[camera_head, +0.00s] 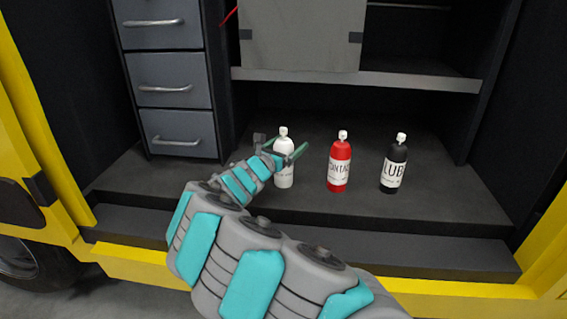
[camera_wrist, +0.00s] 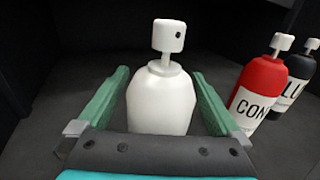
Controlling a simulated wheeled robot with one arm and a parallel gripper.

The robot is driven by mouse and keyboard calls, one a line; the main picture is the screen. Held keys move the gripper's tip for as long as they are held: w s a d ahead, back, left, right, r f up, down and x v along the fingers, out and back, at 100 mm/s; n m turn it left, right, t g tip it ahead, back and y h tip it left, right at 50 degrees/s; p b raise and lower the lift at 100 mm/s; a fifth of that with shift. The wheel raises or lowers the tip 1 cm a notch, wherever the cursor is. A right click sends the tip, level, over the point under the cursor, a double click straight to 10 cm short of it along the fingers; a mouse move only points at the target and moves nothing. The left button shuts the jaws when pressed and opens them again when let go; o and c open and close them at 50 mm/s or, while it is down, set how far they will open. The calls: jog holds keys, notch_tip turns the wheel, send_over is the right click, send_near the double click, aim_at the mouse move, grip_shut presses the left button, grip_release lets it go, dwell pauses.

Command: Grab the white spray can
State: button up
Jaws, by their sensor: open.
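The white spray can (camera_head: 284,165) stands upright on the dark compartment floor, leftmost of three cans. My gripper (camera_head: 280,150) is at it, with my arm reaching in from below. In the wrist view the white can (camera_wrist: 160,102) stands between the two green fingers of my gripper (camera_wrist: 157,95), one on each side. The fingers are open, with a visible gap to the can at the upper part on both sides. The can's lower part is hidden behind the gripper body.
A red can (camera_head: 339,163) and a black can (camera_head: 394,166) stand upright to the right, apart from each other. Grey drawers (camera_head: 165,88) are on the left. A shelf edge (camera_head: 355,79) runs above and behind. A step (camera_head: 300,230) lies along the front. Floor right of the black can is free.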

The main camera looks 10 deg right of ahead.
grip_shut()
dwell(0.8)
